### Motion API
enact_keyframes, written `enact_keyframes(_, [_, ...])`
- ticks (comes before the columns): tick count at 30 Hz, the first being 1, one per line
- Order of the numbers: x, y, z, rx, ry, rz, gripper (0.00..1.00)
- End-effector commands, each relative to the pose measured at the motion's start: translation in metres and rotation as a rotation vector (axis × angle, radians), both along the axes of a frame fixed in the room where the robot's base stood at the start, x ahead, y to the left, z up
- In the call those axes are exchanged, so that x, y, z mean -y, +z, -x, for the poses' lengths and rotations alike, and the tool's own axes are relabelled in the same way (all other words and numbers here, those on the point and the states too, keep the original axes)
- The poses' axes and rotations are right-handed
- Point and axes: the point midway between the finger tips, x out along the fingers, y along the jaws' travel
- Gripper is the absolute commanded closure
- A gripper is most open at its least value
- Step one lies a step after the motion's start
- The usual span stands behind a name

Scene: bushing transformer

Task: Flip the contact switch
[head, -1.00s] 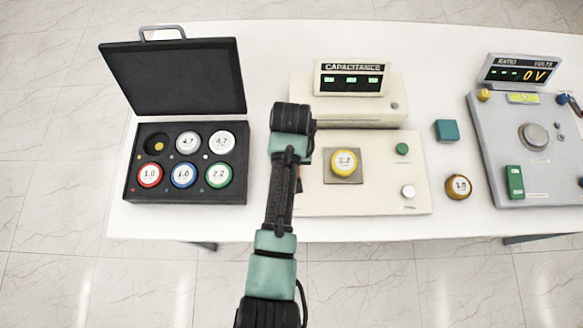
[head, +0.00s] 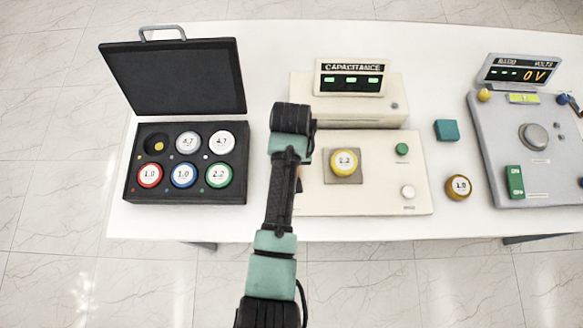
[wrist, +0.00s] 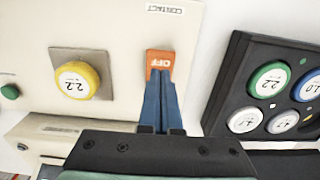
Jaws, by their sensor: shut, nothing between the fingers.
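The contact switch (wrist: 160,62) is an orange rocker marked OFF, under a CONTACT label (wrist: 164,9) on the cream capacitance unit. A sliver of orange (head: 299,184) beside my arm shows in the head view. My gripper (wrist: 161,84) has its two blue fingers together and empty. Its tips lie at the OFF end of the switch, and I cannot tell whether they touch it. In the head view my arm hides the fingers and most of the switch.
A yellow 2.2 disc (wrist: 75,80) sits on a square pad beside the switch. An open black case (head: 127,188) with several coloured discs stands at left. A teal block (head: 446,130) and a brown disc (head: 458,186) lie right of the unit, before a grey ratio device (head: 493,150).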

Motion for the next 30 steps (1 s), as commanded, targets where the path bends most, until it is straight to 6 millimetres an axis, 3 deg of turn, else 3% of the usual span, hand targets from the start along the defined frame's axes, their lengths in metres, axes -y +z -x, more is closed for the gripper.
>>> enact_keyframes(30, [-0.0001,-0.0067,0.0000,0.000,0.000,0.000,1.00])
